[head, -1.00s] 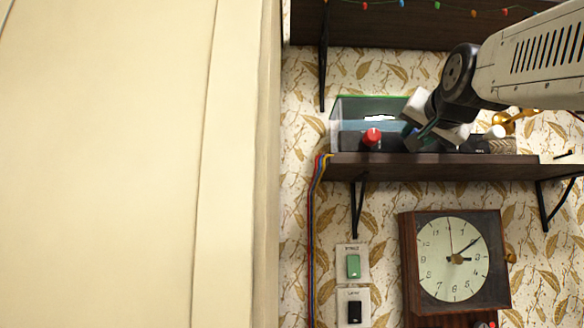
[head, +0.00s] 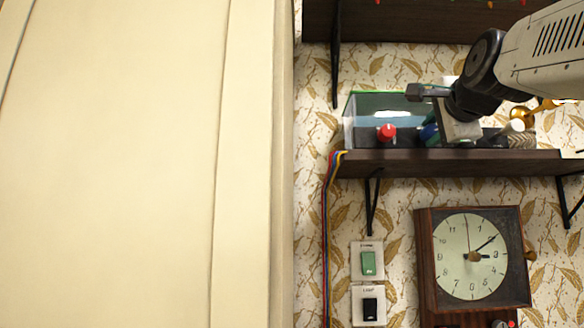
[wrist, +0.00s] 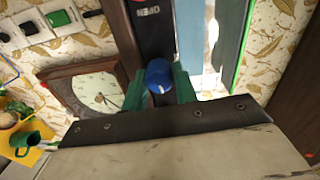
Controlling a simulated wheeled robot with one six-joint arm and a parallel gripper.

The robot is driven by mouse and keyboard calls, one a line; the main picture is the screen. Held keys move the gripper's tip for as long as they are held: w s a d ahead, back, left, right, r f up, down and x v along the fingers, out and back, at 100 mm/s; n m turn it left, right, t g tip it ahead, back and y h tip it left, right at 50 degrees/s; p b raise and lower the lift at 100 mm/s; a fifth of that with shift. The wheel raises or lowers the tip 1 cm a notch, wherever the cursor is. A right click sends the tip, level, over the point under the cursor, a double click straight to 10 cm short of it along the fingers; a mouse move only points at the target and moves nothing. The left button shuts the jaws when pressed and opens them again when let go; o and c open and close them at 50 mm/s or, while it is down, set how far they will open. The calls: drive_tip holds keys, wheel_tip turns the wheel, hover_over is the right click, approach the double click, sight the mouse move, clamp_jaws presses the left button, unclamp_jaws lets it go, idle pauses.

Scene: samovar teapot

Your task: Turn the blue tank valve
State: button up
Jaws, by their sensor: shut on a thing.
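The blue tank valve (wrist: 159,74) is a round blue knob with a white mark, near the middle of the wrist view. The green fingers of my gripper (wrist: 158,90) are shut on it, one on each side. In the head view the blue valve (head: 429,132) is small and partly hidden by my wrist, right of a red knob (head: 386,132). Both knobs are at the front of the glass tank (head: 365,107), which stands on a dark shelf. The tank's right part is hidden behind my arm.
The dark shelf (head: 380,164) has a black bracket below. A wooden clock (head: 424,255) and two switches, green (head: 368,263) and black (head: 370,309), are on the wall beneath. Coloured cables (head: 327,230) hang at the shelf's left end. A large cream surface (head: 130,160) fills the left side.

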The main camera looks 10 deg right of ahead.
drive_tip(key=shift+m, duration=1)
drive_tip(key=o, duration=1)
drive_tip(key=shift+c, duration=0.2)
drive_tip(key=v, duration=0.7)
drive_tip(key=shift+s, duration=0.4)
